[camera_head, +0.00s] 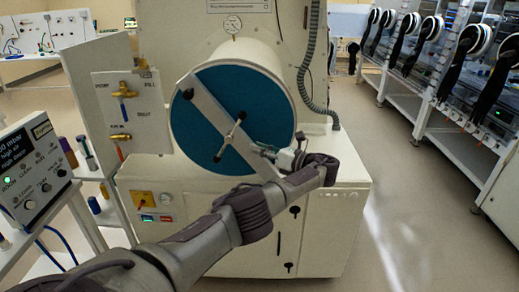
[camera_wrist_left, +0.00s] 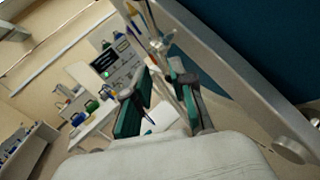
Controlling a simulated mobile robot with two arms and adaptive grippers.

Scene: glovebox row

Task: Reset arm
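My left arm reaches in from the lower left of the head view. Its gripper (camera_head: 262,150) is in front of the right part of the round blue door, close to the door's bar and central handle. In the left wrist view the two green-padded fingers of my left gripper (camera_wrist_left: 162,98) stand apart, with no object clearly held between them. Whether a fingertip touches the door or handle cannot be told. My right gripper is in neither view.
The blue door (camera_head: 207,127) closes a white cylinder on a cabinet, with a diagonal metal bar (camera_head: 243,152) and a small handle (camera_head: 229,140). A valve panel (camera_head: 130,112) is left of it. A control box (camera_head: 35,165) stands at far left. Gloveboxes (camera_head: 440,60) line the right, beyond clear floor.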

